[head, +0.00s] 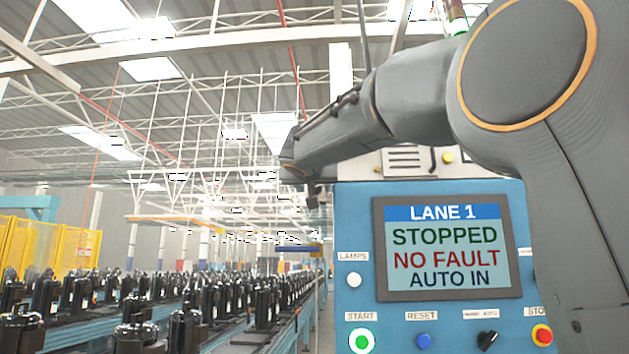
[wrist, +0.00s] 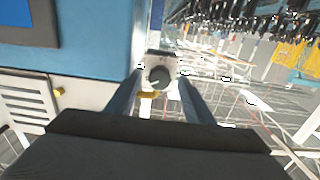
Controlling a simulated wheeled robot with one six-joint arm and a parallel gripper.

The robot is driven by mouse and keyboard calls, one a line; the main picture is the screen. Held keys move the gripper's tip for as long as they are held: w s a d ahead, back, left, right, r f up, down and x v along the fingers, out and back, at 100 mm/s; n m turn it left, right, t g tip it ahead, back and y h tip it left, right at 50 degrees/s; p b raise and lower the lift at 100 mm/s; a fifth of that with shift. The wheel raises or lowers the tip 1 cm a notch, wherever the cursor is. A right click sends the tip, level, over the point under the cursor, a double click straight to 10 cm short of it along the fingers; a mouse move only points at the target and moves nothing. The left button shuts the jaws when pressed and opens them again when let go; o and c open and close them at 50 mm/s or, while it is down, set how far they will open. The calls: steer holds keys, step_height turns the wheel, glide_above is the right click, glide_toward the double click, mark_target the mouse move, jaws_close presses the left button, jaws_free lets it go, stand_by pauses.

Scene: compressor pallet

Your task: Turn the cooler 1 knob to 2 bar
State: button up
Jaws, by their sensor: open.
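In the wrist view a dark round knob (wrist: 160,76) sits on a small pale plate (wrist: 152,60) beside a blue cabinet. A light mark shows at the knob's lower edge; its scale is too small to read. My gripper (wrist: 161,88) is open, with one finger on each side of the knob in the picture. I cannot tell how far the fingertips are from it, and nothing is held. The knob cannot be made out in the head view, and my gripper's fingers are not clear there.
In the head view a blue panel (head: 354,225) carries a screen (head: 447,249) reading LANE 1, STOPPED, NO FAULT, AUTO IN. Below it are a green start button (head: 361,341), a blue reset button (head: 424,341) and a red stop button (head: 542,335). Conveyors with black compressors (head: 188,328) fill the left.

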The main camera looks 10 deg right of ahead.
steer(key=shift+w+d, duration=0.1)
steer(key=shift+w, duration=0.2)
steer(key=c, duration=1)
steer(key=shift+c, duration=0.2)
